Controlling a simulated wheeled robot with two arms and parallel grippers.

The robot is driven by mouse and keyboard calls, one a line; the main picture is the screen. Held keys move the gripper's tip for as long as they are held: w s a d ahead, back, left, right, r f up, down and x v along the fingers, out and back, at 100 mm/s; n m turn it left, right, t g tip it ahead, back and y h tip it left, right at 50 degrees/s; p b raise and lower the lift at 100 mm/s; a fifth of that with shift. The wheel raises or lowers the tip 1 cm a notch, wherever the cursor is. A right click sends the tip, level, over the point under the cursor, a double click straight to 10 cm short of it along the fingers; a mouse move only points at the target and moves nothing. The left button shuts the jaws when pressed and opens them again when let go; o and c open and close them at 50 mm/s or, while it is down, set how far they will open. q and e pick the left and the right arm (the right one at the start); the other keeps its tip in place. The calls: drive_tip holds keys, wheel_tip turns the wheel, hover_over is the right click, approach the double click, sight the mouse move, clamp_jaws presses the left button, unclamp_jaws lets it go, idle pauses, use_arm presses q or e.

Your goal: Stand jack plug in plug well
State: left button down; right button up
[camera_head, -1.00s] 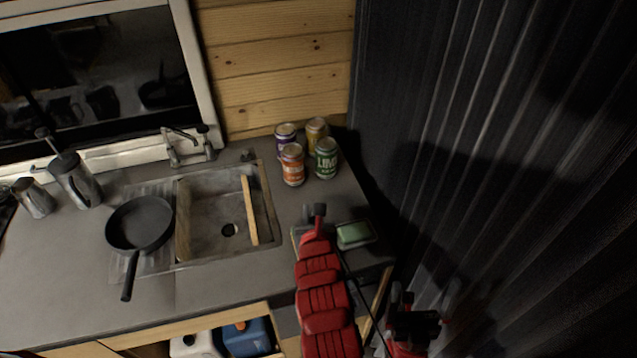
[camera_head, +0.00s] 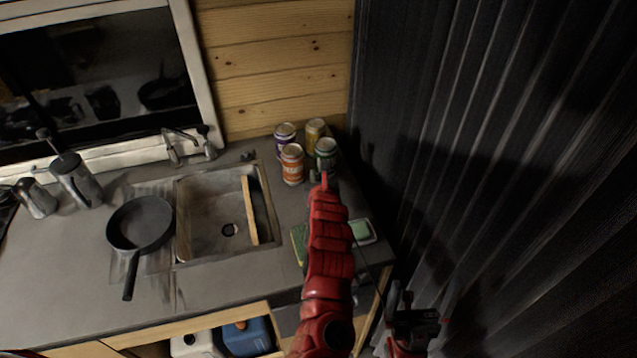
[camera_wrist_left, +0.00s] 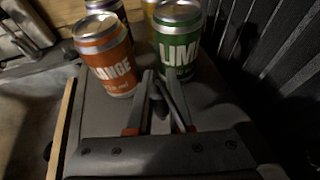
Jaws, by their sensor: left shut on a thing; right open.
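My left arm reaches up from the bottom middle of the head view. Its gripper (camera_head: 319,177) is small there, just in front of the green can. In the left wrist view the left fingers (camera_wrist_left: 158,78) are close together with a small dark piece (camera_wrist_left: 158,102) between them. It may be the jack plug, but it is too dark to tell its shape or tilt. The fingertips overlap the foot of the green can in that view; I cannot tell whether they touch it. My right gripper (camera_head: 412,316) is open and empty at the lower right. I cannot make out the plug well.
An orange can (camera_head: 292,165), a green lime can (camera_head: 326,155), a purple can (camera_head: 285,135) and a yellow can (camera_head: 316,130) stand in a cluster. A sink (camera_head: 222,230) and pan (camera_head: 140,225) are left. A soap dish (camera_head: 364,232) lies right of my arm, near the dark curtain (camera_head: 480,150).

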use_arm(q)
drive_tip(key=shift+f, duration=1.35)
drive_tip(key=shift+f, duration=0.2)
drive_tip(key=c, duration=0.8)
unclamp_jaws()
drive_tip(key=shift+c, duration=0.2)
drive_tip(key=shift+r, duration=0.15)
